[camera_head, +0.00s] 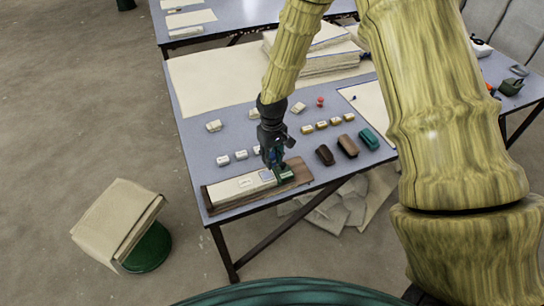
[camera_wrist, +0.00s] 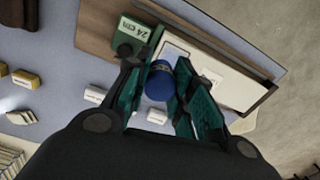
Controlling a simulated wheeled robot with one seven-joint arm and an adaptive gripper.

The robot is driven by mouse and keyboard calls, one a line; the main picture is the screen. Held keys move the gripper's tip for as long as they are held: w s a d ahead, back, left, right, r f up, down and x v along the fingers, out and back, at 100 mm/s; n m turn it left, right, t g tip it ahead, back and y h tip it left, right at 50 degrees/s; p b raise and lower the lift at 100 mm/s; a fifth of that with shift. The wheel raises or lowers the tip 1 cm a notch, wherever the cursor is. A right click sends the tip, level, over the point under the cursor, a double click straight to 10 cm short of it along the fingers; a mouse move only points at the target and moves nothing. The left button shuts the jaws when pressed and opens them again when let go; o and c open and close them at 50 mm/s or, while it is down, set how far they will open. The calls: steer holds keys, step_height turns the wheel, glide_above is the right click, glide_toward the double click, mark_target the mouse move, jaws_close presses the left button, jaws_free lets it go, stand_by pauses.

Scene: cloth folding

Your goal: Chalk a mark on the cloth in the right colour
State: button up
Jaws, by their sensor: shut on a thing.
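My gripper (camera_head: 274,158) is over the front of the table. In the wrist view its green fingers are shut on a round blue piece (camera_wrist: 160,82), perhaps the chalk. Below and beyond it lies a long pale cream strip (camera_head: 238,188), which may be cloth, in a brown wooden holder (camera_head: 209,201). The strip also shows in the wrist view (camera_wrist: 236,86), with a small pale card (camera_wrist: 173,52) on it. A green block (camera_head: 286,175) marked "24 cm" sits at the holder's right part. I cannot tell whether the blue piece touches the strip. No mark is clear.
Small white blocks (camera_head: 222,160) and yellowish blocks (camera_head: 321,125) lie in rows. Brown and teal rounded blocks (camera_head: 347,146) are at the right, a red peg (camera_head: 320,101) behind. A large cream sheet (camera_head: 208,84) and a folded stack (camera_head: 325,64) lie farther back.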

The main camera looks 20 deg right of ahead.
mark_target(272, 174)
step_height(272, 174, down, 5)
steer(key=b, duration=0.3)
steer(key=shift+f, duration=0.15)
steer(key=shift+a, duration=0.2)
steer(key=shift+a+f+b, duration=0.2)
steer(key=shift+a+b, duration=0.7)
steer(key=shift+a, duration=0.95)
jaws_close()
steer(key=shift+s+d+r, duration=0.1)
steer(key=shift+d, duration=0.1)
steer(key=shift+d+p, duration=0.8)
steer(key=shift+d, duration=1.1)
step_height(272, 174, up, 6)
steer(key=p, duration=0.4)
steer(key=shift+r, duration=0.2)
steer(key=shift+r+p, duration=0.65)
steer(key=shift+r, duration=0.2)
steer(key=shift+a+f, duration=0.1)
